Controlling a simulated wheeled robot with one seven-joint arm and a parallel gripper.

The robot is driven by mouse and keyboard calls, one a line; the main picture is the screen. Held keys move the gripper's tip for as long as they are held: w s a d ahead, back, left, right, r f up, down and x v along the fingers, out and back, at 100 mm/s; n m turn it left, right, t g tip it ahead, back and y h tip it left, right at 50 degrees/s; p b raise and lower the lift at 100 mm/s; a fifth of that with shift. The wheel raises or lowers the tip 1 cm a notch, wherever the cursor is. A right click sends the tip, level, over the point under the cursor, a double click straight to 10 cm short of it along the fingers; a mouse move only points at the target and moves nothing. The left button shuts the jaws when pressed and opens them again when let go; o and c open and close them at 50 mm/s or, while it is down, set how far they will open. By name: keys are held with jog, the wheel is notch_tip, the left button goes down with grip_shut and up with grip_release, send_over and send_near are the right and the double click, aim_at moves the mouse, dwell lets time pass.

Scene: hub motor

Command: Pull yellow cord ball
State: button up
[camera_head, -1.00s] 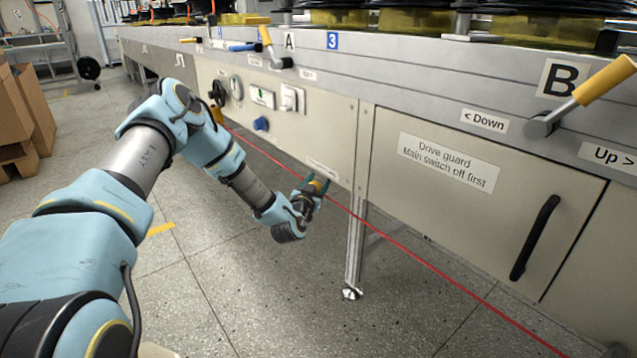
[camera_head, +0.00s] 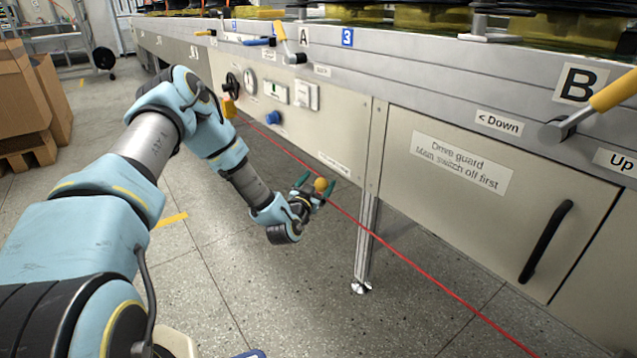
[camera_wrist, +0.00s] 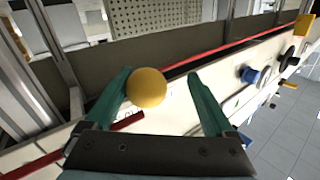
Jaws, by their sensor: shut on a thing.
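The yellow cord ball (camera_head: 320,184) hangs on a red cord (camera_head: 420,268) strung along the front of the machine, below its panels. My gripper (camera_head: 317,186) is at the ball, with its green fingers on either side of it. In the wrist view the ball (camera_wrist: 147,88) sits between the fingers, close against the left one, and a gap shows toward the right one. My gripper is shut on the ball. The cord (camera_wrist: 235,50) runs past behind it, and part of it is hidden by the ball and fingers.
The machine front carries a drive guard door (camera_head: 475,190) with a black handle (camera_head: 545,241). A yellow-handled lever (camera_head: 590,106) juts out at right. A metal leg (camera_head: 366,240) stands right of my gripper. Cardboard boxes (camera_head: 28,105) are at left. The floor between is open.

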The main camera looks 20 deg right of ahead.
jog(key=p+v, duration=0.2)
jog(key=v, duration=0.8)
jog(key=shift+s+a+p, duration=0.25)
jog(key=shift+a+p, duration=0.05)
jog(key=shift+p, duration=0.05)
jog(key=shift+w+r, duration=0.1)
